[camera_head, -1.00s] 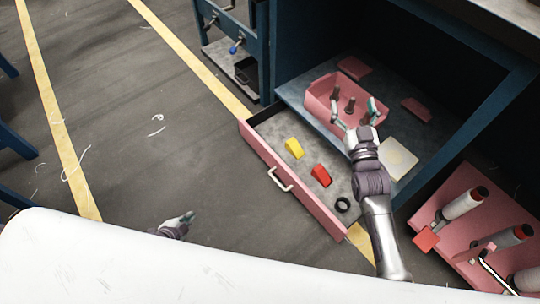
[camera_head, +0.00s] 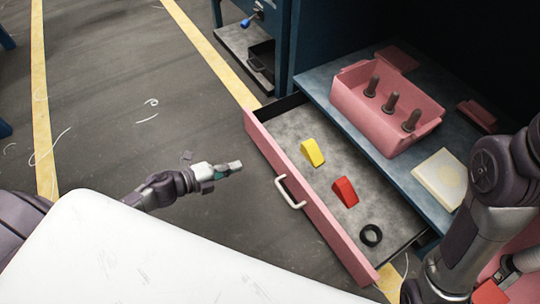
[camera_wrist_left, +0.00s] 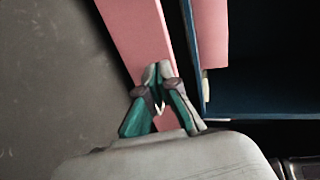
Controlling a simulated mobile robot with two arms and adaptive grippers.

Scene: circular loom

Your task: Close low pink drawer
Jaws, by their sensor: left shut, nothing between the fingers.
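The low pink drawer (camera_head: 318,208) is pulled out and open, with a white handle (camera_head: 291,192) on its front. A yellow block (camera_head: 312,152), a red block (camera_head: 345,191) and a black ring (camera_head: 370,235) lie inside it. My left gripper (camera_head: 238,166) is shut and empty, to the left of the drawer front, pointing toward it with a visible gap in the head view. In the left wrist view its closed fingertips (camera_wrist_left: 158,74) overlap a pink panel (camera_wrist_left: 137,28); contact cannot be told. My right arm shows at the right, but its fingers cannot be made out.
On the blue shelf above the drawer stands a pink bin (camera_head: 388,108) with several dark bolts. A pale square plate (camera_head: 440,177) lies beside it. Blue cabinet posts rise behind.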

